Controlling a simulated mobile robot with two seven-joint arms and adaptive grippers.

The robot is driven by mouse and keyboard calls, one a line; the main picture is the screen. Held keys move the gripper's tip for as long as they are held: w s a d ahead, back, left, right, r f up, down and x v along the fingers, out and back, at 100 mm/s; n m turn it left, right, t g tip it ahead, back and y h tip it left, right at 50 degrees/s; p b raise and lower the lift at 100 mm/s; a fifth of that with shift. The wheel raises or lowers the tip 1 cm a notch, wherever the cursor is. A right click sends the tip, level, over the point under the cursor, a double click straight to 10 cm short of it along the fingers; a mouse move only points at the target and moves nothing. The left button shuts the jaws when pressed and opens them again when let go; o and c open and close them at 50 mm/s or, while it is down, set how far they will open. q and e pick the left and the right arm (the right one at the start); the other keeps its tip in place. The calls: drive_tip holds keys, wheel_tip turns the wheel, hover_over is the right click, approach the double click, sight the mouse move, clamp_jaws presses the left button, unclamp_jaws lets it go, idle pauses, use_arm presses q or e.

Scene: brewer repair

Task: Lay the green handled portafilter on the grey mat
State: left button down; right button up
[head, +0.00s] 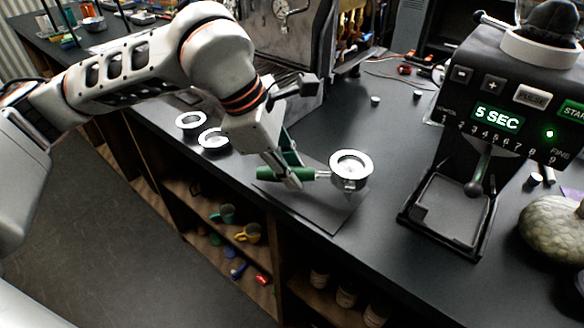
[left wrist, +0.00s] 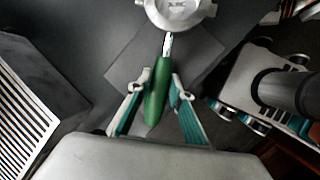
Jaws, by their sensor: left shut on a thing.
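The green handled portafilter (head: 350,168) has a silver round head and a green handle, which also shows in the left wrist view (left wrist: 157,95). My left gripper (head: 289,176) is shut on the green handle. Its two fingers flank the handle in the left wrist view (left wrist: 160,88), and the head points away from the gripper. The grey mat (head: 318,212) lies near the counter's front edge, beneath the portafilter. I cannot tell whether the portafilter touches the mat. My right gripper is not in view.
A black grinder (head: 500,110) reading "5 SEC" stands to the right. The brewer (head: 290,40) stands behind. An open shelf (head: 225,235) with cups lies below the counter edge.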

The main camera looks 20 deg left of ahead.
use_arm(q)
drive_tip(key=shift+f+b, duration=0.3)
drive_tip(key=shift+f, duration=0.3)
idle(0.9)
drive_tip(key=c, duration=1.7)
unclamp_jaws()
